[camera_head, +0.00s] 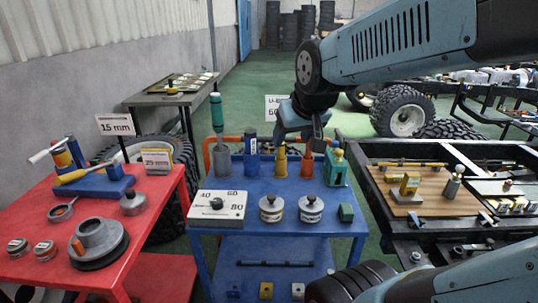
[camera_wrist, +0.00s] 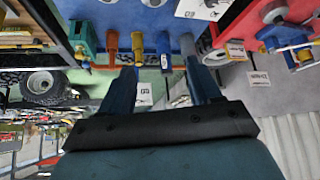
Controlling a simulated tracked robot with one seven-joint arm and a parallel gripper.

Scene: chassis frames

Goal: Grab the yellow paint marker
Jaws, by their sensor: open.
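The yellow paint marker (camera_head: 281,161) stands upright in a row at the back of the blue cart (camera_head: 258,211), between a blue marker (camera_head: 252,150) and an orange one (camera_head: 306,164). In the wrist view, which looks upside down, the yellow marker (camera_wrist: 137,46) is at the top, beyond my fingertips. My gripper (camera_head: 304,130) is open and empty, above and near the back edge of the cart, close over the row in the head view. In the wrist view the two fingers (camera_wrist: 162,70) are spread, with nothing between them.
A green-handled tool (camera_head: 217,125) stands tall at the row's left end, and a teal holder (camera_head: 335,168) stands at its right. A white sign (camera_head: 277,108) is behind the cart. A red table (camera_head: 60,221) is left; a dark frame bench (camera_head: 398,219) is right.

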